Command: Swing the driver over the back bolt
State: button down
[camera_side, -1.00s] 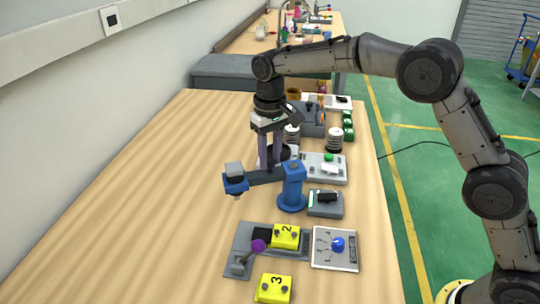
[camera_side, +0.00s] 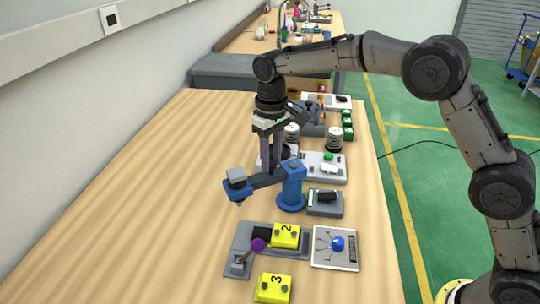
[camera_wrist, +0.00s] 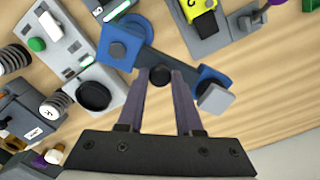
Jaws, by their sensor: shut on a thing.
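The driver is a swinging dark grey arm (camera_side: 264,181) on a blue post (camera_side: 292,190). Its free end is a blue head (camera_side: 238,190) with a grey block on top and a tip pointing down over bare table. My gripper (camera_wrist: 160,78) is shut on a round black knob (camera_wrist: 160,71) on the driver arm, between post and head. A yellow block marked 2 (camera_side: 285,236) sits in a grey fixture (camera_side: 240,240), with dark bolts on its face. The head is behind and left of this block, not over it. I cannot tell which bolt is the back one.
A purple-knobbed lever (camera_side: 258,245) stands left of block 2. A loose yellow block marked 3 (camera_side: 273,289) lies in front. A panel with a blue knob (camera_side: 337,243) is at right. Springs and grey boxes crowd behind the post; the table's left side is clear.

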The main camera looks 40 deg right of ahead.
jog(key=shift+s+d+n, duration=0.2)
jog(key=shift+s+n, duration=0.6)
jog(key=shift+n, duration=0.75)
jog(key=shift+s+d+n, duration=0.15)
jog(key=shift+s+n, duration=0.65)
jog(key=shift+n, duration=0.8)
jog(key=shift+s+d+n, duration=0.2)
jog(key=shift+s+n, duration=0.6)
jog(key=shift+n, duration=0.75)
jog(key=c, duration=0.6)
grip_release()
jog(key=shift+r, duration=0.1)
notch_tip(320, 180, up, 14)
jog(key=shift+f, duration=0.15)
jog(key=shift+d, duration=0.1)
